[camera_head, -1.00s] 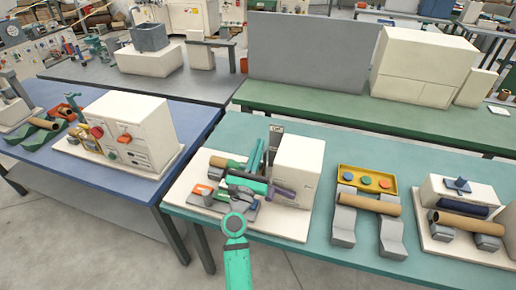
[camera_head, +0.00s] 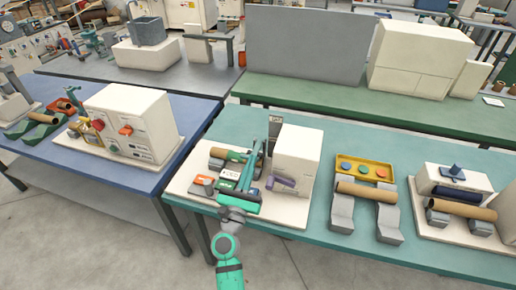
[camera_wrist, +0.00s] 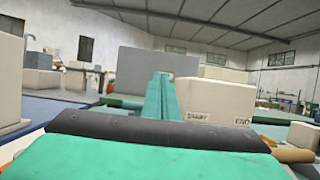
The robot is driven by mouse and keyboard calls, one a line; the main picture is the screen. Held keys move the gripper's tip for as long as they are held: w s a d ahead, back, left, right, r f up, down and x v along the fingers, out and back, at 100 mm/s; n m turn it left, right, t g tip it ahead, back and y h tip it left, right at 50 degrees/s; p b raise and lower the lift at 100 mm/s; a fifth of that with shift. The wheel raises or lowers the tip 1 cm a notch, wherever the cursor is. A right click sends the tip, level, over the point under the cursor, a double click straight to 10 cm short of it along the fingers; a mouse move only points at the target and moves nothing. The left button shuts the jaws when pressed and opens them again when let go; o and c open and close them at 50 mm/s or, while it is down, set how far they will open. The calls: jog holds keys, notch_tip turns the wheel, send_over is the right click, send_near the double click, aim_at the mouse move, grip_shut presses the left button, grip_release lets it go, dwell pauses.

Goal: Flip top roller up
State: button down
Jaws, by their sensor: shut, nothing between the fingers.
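The spiral winder stands on a white base plate (camera_head: 287,217) on the teal table in the head view. Its white housing (camera_head: 300,150) is at the right, with a purple bar-like part (camera_head: 283,183) low on its front face. Which part is the top roller I cannot tell; my gripper hides much of the middle. My gripper (camera_head: 256,146) is shut and empty over the winder, left of the housing, its fingers pointing away. The wrist view shows the closed teal fingers (camera_wrist: 160,95) with nothing between them.
A grey upright plate (camera_head: 273,125) stands behind my fingers. To the right are a yellow tray (camera_head: 343,165), a brown tube (camera_head: 367,192) on grey supports and another machine (camera_head: 462,180). The blue table (camera_head: 160,188) with a white machine is left.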

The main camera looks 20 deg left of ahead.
jog(key=shift+s+a, duration=0.1)
jog(key=shift+s, duration=0.1)
jog(key=s+d+f+n+g, duration=0.1)
jog(key=s+d+f+n, duration=0.5)
jog(key=s+d+n, duration=0.3)
jog(key=s+d+f+n+g, duration=0.1)
jog(key=s+d+f+n, duration=0.55)
jog(key=s+n, duration=0.35)
jog(key=s+d+n+g, duration=0.2)
jog(key=s+d+n, duration=0.1)
jog(key=s+n, duration=0.5)
jog(key=s+d+f+n+g+h, duration=0.1)
jog(key=s+d+n+g, duration=0.2)
jog(key=s+n, duration=0.5)
jog(key=f+v, duration=0.1)
jog(key=v, duration=0.5)
jog(key=shift+s+d+f, duration=0.25)
jog(key=shift+s+d, duration=0.05)
jog(key=shift+s, duration=0.25)
